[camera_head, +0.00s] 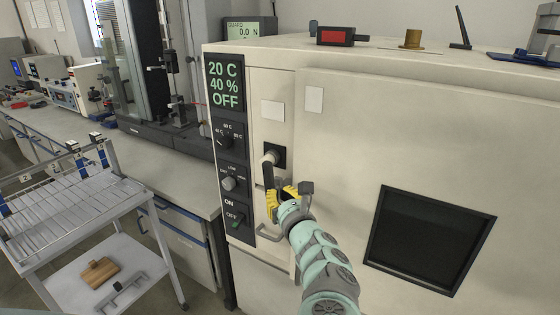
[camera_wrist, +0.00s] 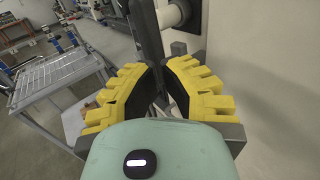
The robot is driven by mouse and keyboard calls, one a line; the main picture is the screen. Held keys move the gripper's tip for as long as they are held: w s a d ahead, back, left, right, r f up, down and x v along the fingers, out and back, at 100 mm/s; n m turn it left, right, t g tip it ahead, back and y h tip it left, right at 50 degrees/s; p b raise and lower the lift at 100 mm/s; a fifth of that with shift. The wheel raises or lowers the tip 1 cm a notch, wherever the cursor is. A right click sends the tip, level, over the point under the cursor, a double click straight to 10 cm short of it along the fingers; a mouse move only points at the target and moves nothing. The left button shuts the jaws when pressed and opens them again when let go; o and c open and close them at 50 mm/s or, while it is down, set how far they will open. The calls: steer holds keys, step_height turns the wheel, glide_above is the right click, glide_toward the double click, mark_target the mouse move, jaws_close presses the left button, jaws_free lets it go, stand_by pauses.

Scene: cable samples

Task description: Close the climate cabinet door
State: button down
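The climate cabinet (camera_head: 253,58) is cream, with a dark control panel (camera_head: 229,150) reading 20 C, 40 % and OFF. Its door (camera_head: 345,150), with a dark window (camera_head: 428,238), lies against or very near the front; I cannot tell if it is fully flush. A black latch lever (camera_head: 267,174) on a round pale hub (camera_head: 270,157) sits left of the door edge and hangs down. My gripper (camera_head: 281,199) has yellow fingers around the lever's lower end. In the wrist view the lever (camera_wrist: 150,42) runs down between the finger pads, which look closed on it and partly hide it.
A wire-shelf trolley (camera_head: 70,215) stands at the lower left, beside a long bench (camera_head: 120,150) with instruments. A red-faced box (camera_head: 335,37) and a brass piece (camera_head: 412,39) stand on the cabinet top. Some floor is clear between trolley and cabinet.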

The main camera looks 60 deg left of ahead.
steer(key=shift+a+r, duration=0.1)
steer(key=shift+r, duration=2.2)
steer(key=shift+r, duration=0.1)
